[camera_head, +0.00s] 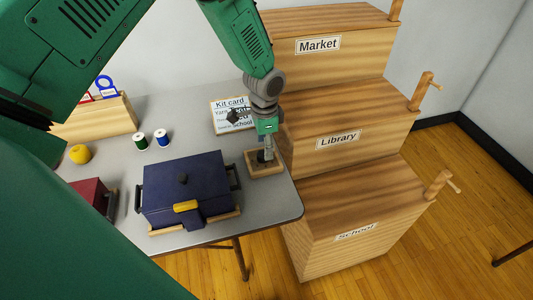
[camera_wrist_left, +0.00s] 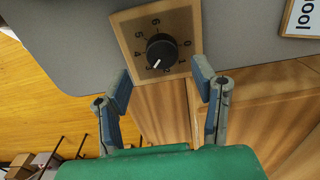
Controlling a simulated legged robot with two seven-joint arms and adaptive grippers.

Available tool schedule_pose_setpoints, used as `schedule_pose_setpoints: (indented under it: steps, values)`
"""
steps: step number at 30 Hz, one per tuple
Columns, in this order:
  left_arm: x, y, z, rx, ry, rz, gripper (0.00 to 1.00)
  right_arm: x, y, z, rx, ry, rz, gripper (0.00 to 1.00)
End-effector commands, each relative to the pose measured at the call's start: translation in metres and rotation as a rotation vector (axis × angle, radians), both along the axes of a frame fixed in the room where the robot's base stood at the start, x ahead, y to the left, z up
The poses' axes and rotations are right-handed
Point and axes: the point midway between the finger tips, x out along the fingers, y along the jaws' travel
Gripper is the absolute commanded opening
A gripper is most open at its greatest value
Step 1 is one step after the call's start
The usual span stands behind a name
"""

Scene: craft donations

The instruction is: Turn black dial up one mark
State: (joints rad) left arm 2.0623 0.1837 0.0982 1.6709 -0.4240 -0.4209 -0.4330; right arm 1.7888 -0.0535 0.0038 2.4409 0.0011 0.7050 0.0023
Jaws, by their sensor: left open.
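The black dial (camera_wrist_left: 161,51) sits on a square wooden plate (camera_wrist_left: 123,28) with numbers around it. Its white pointer faces the lower left in the left wrist view, between the 4 and the 2; the mark there is hard to read. In the head view the plate (camera_head: 252,170) lies at the right end of the grey table, with the dial mostly hidden under my left gripper (camera_head: 266,155). My left gripper (camera_wrist_left: 162,82) is open, its fingers apart on either side of the plate's near part. I cannot tell whether they touch anything. My right gripper is not in view.
A dark blue box (camera_head: 185,185) with a yellow latch stands left of the dial. A kit card (camera_head: 231,116) lies behind it. Stepped wooden boxes labelled Market, Library (camera_head: 345,120) and School stand close on the right. Thread spools (camera_head: 161,137) sit further left.

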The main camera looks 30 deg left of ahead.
Motion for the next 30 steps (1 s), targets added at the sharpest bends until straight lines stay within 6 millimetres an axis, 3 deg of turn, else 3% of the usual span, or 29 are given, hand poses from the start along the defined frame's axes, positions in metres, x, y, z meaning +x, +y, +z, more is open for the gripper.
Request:
schedule_pose_setpoints:
  steps: [6, 18, 23, 30]
  values:
    - [-0.001, -0.001, -0.029, 0.002, 0.001, 0.000, 0.53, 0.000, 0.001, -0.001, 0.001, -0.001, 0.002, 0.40]
    - [-0.001, -0.005, -0.034, 0.008, 0.000, 0.000, 0.53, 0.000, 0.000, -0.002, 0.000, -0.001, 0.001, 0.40]
    - [-0.001, -0.002, -0.036, 0.002, 0.001, 0.000, 0.03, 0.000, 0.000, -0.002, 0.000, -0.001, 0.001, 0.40]
    - [-0.004, 0.000, -0.038, 0.004, 0.007, 0.002, 0.04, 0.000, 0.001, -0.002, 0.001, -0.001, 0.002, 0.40]
